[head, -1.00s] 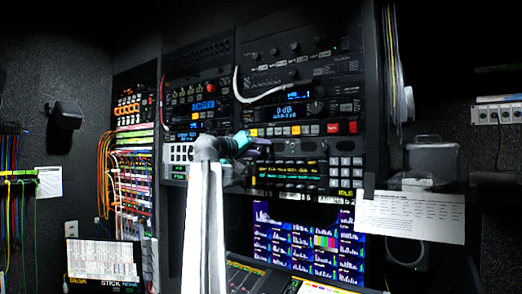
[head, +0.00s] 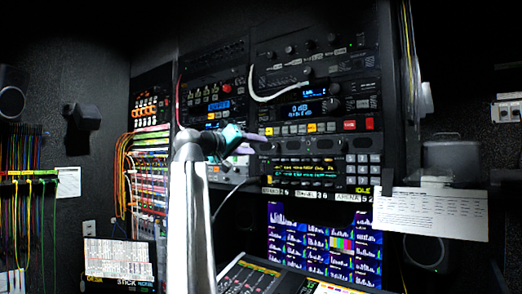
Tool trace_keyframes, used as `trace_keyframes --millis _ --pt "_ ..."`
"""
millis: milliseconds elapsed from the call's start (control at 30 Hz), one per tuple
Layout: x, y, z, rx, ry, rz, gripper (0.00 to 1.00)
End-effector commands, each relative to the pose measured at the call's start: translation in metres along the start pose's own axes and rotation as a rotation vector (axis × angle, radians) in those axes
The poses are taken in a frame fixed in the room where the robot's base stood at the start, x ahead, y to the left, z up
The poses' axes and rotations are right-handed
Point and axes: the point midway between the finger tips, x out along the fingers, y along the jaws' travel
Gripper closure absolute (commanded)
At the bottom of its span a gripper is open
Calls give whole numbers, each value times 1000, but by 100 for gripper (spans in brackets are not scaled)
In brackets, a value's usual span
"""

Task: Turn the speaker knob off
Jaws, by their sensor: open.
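My gripper (head: 256,137) is in front of the equipment rack, left of its centre, pointing right. Its teal part and pale purple fingers show small and side-on, open, with nothing seen between them. Several knobs are on the rack: a large dark knob (head: 332,104) right of a blue display, and a row of small dark knobs (head: 290,49) on the panel above. They are up and to the right of my gripper. Labels are too small to read, so I cannot tell which is the speaker knob. My arm and gripper hide part of the rack's left side.
A button strip (head: 312,128) and a keypad (head: 362,170) are right of my gripper. A white cable (head: 275,97) loops across the rack. Below are a multi-picture monitor (head: 325,240) and a mixing desk (head: 262,280). A paper sheet (head: 432,214) hangs at right.

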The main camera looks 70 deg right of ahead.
Motion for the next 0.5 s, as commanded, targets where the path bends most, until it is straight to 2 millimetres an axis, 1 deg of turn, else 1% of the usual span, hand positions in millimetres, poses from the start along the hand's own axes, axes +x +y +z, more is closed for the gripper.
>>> trace_keyframes --millis 33,200,500 --pt "-7 -1 1 0 1 -1 58" --pt "-18 0 1 0 0 -1 58" --pt "-20 0 0 0 0 -1 58"
